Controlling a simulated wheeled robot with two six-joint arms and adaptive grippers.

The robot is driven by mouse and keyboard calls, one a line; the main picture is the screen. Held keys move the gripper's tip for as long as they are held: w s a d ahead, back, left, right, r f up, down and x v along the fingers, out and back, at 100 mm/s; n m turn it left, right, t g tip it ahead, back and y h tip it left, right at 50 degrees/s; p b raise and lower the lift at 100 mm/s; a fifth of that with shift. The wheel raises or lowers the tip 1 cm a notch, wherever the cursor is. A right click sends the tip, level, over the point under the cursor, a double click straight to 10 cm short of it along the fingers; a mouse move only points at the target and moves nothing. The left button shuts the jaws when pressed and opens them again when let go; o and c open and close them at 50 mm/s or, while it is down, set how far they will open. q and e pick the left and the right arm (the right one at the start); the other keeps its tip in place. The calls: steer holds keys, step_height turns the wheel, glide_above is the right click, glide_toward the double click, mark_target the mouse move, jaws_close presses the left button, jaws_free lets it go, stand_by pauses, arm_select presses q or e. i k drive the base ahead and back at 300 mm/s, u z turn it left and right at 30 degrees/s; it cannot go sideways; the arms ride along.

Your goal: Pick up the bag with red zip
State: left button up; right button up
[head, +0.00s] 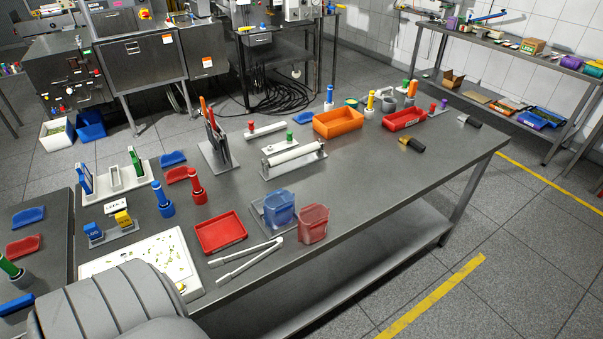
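I cannot make out a bag with a red zip anywhere in the head view. On the long grey table (400,180) stand a translucent blue container (280,208) and, touching or close beside it, a translucent red container (313,224); I see no zip on either. A shallow red tray (221,232) lies to their left, with white tongs (246,260) in front of it. Neither of my grippers is in view. A large grey ribbed form fills the bottom left corner and hides part of the table there.
An orange tray (338,123) and another red tray (404,119) sit toward the table's far side. A white board (142,262) with small bits lies at the left. The table's right part is mostly clear. A back shelf (500,55) holds small goods at upper right.

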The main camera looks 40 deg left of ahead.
mark_target(314, 219)
steer(key=z, duration=0.9)
steer(key=k, duration=1.15)
steer(key=z, duration=1)
steer(key=i, duration=0.9)
steer(key=u, duration=0.5)
steer(key=i, duration=1.95)
steer(key=u, duration=0.9)
steer(key=i, duration=1.1)
steer(key=u, duration=1.55)
steer(key=i, duration=0.85)
steer(key=u, duration=1.6)
steer(key=i, duration=1.05)
steer(key=u, duration=0.4)
